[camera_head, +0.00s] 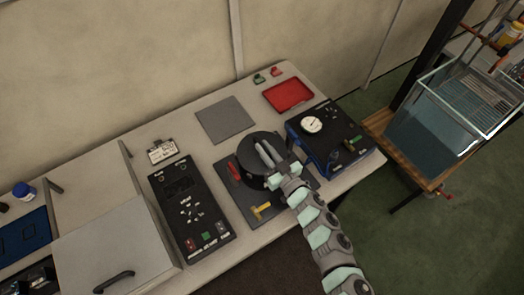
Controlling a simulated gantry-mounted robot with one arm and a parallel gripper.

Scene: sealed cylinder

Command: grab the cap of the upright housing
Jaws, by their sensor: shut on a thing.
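The upright housing (247,172) is a black round cylinder standing on a dark square base plate (235,204) on the bench. Its flat black cap (257,146) is on top. My gripper (266,153) reaches in from the lower right with its fingers over the cap. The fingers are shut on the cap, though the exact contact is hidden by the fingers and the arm. The cap appears to sit on the housing; I cannot tell whether there is a gap between them.
A blue-sided gauge box (333,136) stands close to the right. A black control panel (190,211) lies to the left. A red-handled tool (233,171) and a yellow T-shaped tool (261,210) lie beside the housing. A grey mat (225,120) and red tray (288,95) lie behind.

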